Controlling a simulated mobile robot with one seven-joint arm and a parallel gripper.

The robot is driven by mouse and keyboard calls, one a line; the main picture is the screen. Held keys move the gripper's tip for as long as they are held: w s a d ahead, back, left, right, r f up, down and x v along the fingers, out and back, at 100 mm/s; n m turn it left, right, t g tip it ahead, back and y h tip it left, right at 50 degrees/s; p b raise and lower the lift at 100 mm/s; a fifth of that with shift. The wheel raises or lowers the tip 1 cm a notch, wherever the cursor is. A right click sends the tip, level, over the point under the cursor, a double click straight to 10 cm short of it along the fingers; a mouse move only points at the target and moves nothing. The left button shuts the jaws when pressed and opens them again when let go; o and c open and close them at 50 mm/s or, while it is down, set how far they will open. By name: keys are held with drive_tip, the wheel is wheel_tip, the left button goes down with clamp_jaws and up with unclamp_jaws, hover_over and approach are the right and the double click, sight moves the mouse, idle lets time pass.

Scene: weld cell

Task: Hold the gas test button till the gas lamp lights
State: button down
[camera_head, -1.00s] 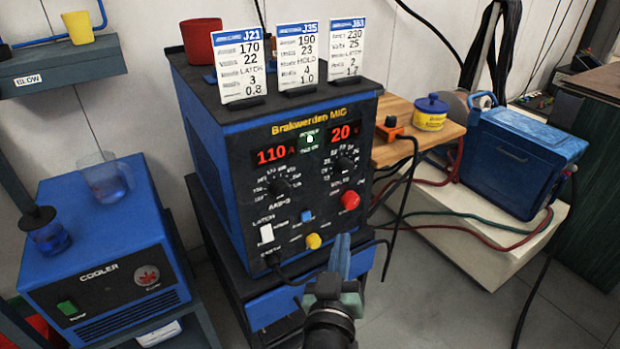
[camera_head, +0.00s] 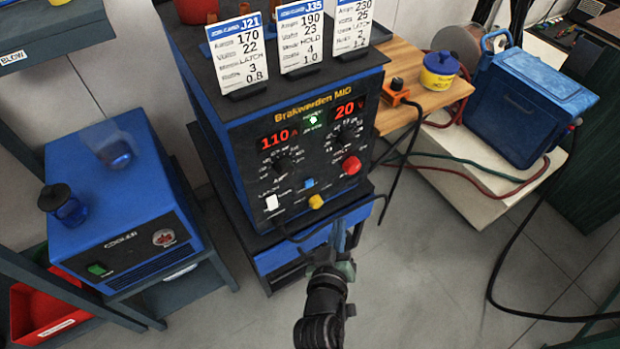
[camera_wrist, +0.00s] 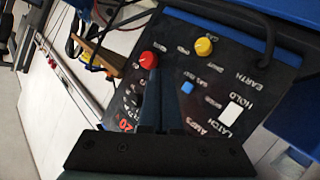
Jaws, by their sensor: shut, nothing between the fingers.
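The welder (camera_head: 302,130) shows lit red readouts of 110 and 20, with a small green light (camera_head: 313,120) lit between them. Its lower panel has a small blue button (camera_head: 309,183), a yellow knob (camera_head: 316,201), a red knob (camera_head: 351,165) and a white switch (camera_head: 271,202). The blue button (camera_wrist: 187,88) and yellow knob (camera_wrist: 204,46) also show in the wrist view. The small labels are too blurred to tell surely which is gas test or a gas lamp. My gripper (camera_head: 338,232) is shut and empty, in front of the panel's lower right, apparently touching nothing.
A blue cooler (camera_head: 120,190) stands left, a red bin (camera_head: 50,310) below it. Three cards (camera_head: 298,40) stand on the welder. A wooden shelf (camera_head: 440,92) and blue box (camera_head: 528,105) are right. A black cable hangs near my gripper.

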sight(309, 183)
drive_tip(key=shift+w, duration=0.1)
drive_tip(key=w+a+b, duration=0.5)
drive_tip(key=w, duration=0.2)
idle(0.4)
drive_tip(key=shift+a, duration=0.15)
idle(1.7)
drive_tip(key=shift+w+a+b, duration=0.2)
drive_tip(key=shift+w+b, duration=0.15)
drive_tip(key=shift+b, duration=0.05)
drive_tip(key=shift+w+a+r+b, duration=0.1)
drive_tip(key=shift+w+a+b, duration=0.2)
drive_tip(key=shift+w, duration=0.05)
idle(2.5)
drive_tip(key=shift+s+d+p, duration=0.45)
drive_tip(key=shift+s+d, duration=0.1)
drive_tip(key=shift+s, duration=0.15)
